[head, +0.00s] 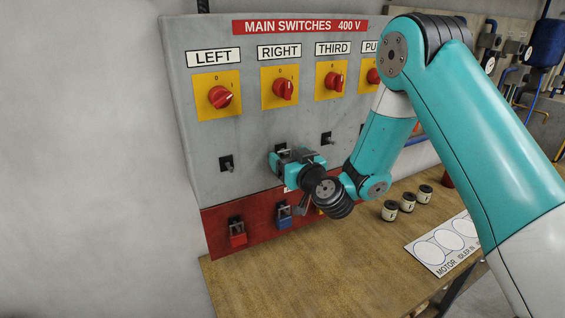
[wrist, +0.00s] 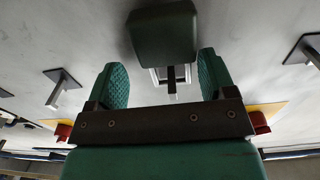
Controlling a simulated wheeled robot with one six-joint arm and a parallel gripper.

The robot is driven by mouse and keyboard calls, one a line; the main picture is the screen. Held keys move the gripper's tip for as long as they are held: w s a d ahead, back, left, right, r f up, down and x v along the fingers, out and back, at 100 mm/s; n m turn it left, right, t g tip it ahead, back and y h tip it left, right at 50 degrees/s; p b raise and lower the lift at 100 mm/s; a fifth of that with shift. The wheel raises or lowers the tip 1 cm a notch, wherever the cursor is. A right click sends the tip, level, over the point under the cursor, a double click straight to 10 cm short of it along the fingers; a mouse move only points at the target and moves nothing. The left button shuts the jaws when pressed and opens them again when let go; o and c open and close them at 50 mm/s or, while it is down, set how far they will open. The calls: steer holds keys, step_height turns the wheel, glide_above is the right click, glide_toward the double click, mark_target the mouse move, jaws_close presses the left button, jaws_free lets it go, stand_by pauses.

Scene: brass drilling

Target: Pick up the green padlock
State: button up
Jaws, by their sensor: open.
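The green padlock (wrist: 163,35) shows in the wrist view with its body at the top centre. Its metal shackle (wrist: 157,76) is at a peg in the middle of the grey panel, and appears to be around it. My gripper (wrist: 165,80) is open, with one green ribbed finger on each side of the shackle area. I see no finger clamped on the body. In the head view my gripper (head: 296,156) is close to the panel below the RIGHT switch, and I cannot make out the padlock behind it.
The grey switch panel (head: 197,135) has red rotary switches and other pegs (head: 227,163). On its red lower strip hang a red padlock (head: 238,236) and a blue padlock (head: 284,219). Several small cans (head: 390,210) stand on the wooden bench (head: 270,285). The bench's front left is clear.

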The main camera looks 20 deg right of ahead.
steer(key=shift+a+r, duration=0.1)
steer(key=shift+a, duration=0.45)
steer(key=c, duration=1.1)
steer(key=shift+d+r, duration=0.1)
steer(key=shift+r, duration=0.05)
